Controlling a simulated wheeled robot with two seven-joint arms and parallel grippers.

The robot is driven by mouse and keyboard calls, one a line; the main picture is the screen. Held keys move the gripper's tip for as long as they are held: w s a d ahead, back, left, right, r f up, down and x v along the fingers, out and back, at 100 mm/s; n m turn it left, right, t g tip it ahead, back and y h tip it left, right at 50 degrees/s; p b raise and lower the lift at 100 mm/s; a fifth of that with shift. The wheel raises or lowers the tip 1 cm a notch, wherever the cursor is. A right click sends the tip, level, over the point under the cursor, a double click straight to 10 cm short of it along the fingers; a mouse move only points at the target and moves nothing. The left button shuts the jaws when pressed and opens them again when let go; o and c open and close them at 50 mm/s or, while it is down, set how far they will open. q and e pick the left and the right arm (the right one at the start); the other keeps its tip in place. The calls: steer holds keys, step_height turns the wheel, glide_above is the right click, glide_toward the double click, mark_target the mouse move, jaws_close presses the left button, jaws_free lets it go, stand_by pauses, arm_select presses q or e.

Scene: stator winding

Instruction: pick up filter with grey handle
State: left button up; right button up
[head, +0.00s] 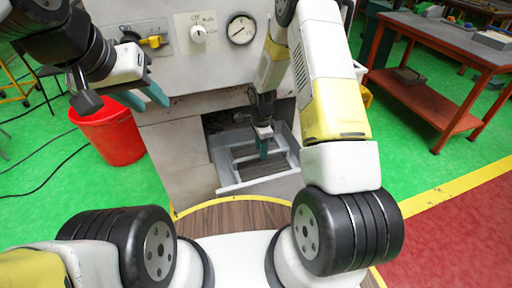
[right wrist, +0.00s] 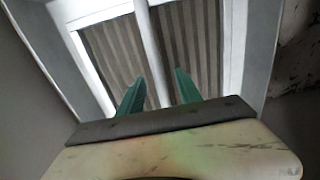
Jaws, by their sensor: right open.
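The filter (head: 246,181) is a pale grey frame with dark slatted panels, set in the opening low on the machine front. A grey bar, which looks like its handle (right wrist: 151,50), runs across the middle of the slats in the right wrist view. My right gripper (head: 263,147) reaches down into the opening above the filter. In the right wrist view its teal fingers (right wrist: 159,90) are open, with the bar between them. Whether they touch it I cannot tell. My left gripper (head: 152,92) is raised at the upper left, away from the filter. Its jaw gap is unclear.
The machine (head: 170,140) carries a pressure gauge (head: 241,29), a knob (head: 198,35) and a yellow switch (head: 153,41). A red bucket (head: 108,133) stands left of it. A red-framed workbench (head: 440,85) stands at the right. The opening's walls closely surround the filter.

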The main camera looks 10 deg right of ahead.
mark_target(262, 163)
step_height(262, 163, down, 4)
steer(key=shift+d+r, duration=0.15)
steer(key=shift+r, duration=0.1)
jaws_close()
steer(key=shift+r, duration=0.1)
stand_by(1.2)
